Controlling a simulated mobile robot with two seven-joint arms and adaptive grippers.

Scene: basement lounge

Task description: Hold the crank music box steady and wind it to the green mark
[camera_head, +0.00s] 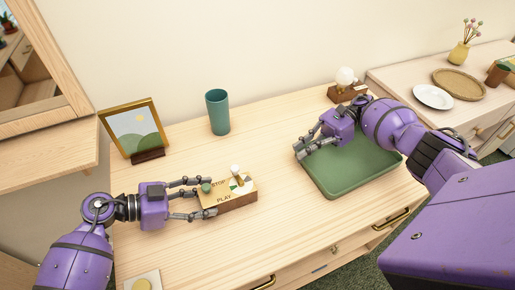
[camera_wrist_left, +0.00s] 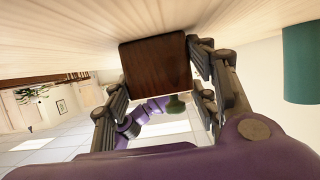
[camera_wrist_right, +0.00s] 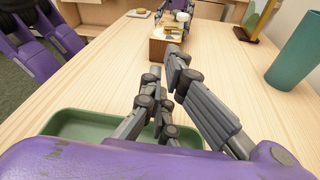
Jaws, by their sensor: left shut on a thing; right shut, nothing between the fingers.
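The music box (camera_head: 229,200) sits on the wooden dresser top, left of centre in the head view. Its top carries the words STOP and PLAY, a green knob, a white crank knob (camera_head: 236,168) and a small dial with a green part. My left gripper (camera_head: 205,199) is shut on the box's left end; the box's dark wooden end (camera_wrist_left: 156,68) fills the space between the fingers in the left wrist view. My right gripper (camera_head: 303,150) is shut and empty above the left part of the green tray. The box also shows ahead of it in the right wrist view (camera_wrist_right: 163,48).
The green tray (camera_head: 345,190) lies right of the box. A teal cup (camera_head: 217,112) and a framed picture (camera_head: 133,130) stand at the back. Bare wood separates box and tray.

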